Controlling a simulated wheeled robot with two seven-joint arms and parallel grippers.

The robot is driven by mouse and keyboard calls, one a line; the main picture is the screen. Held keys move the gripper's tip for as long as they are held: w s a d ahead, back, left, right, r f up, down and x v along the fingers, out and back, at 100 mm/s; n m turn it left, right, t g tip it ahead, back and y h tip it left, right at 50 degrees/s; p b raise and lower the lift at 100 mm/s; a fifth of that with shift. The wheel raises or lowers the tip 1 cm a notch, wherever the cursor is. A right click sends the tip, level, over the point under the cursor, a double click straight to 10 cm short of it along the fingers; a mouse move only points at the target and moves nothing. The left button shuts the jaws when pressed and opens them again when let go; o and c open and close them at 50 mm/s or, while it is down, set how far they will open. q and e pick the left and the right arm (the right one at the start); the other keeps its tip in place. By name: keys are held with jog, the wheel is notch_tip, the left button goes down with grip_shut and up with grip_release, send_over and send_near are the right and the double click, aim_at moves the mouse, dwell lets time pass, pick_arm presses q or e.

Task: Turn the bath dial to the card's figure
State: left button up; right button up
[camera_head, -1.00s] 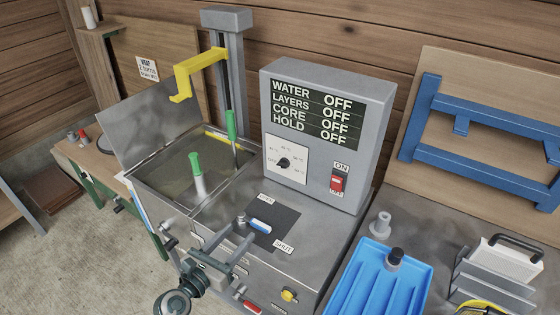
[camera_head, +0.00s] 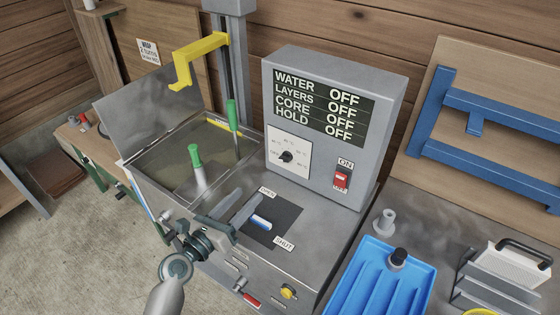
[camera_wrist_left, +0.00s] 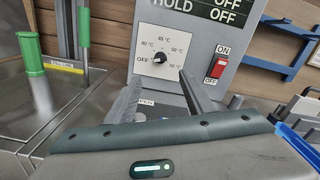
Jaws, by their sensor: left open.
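The bath dial (camera_head: 286,156) is a small black knob on a white plate with temperature marks, on the front of the grey control box (camera_head: 330,165). In the left wrist view the dial (camera_wrist_left: 160,58) seems to point left, towards OFF. A white card (camera_head: 148,51) on the back board at upper left starts "WRAP 2 turns"; its last line is too small to read. My left gripper (camera_head: 246,198) is open and empty, in front of and below the dial, apart from it. In its wrist view the fingertips (camera_wrist_left: 160,76) flank the space below the knob. My right gripper is not in view.
The display (camera_head: 320,108) reads OFF on every line. A red ON switch (camera_head: 341,178) is right of the dial. The open bath (camera_head: 165,165) with green-handled tools lies left. A blue-handled slider (camera_head: 261,223) sits below, and a blue tray (camera_head: 375,285) at right.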

aim_at(282, 159)
pick_arm(q)
jog(key=p+x, duration=0.1)
jog(key=x, duration=1.6)
jog(key=shift+w+d, duration=0.15)
jog(key=c, duration=1)
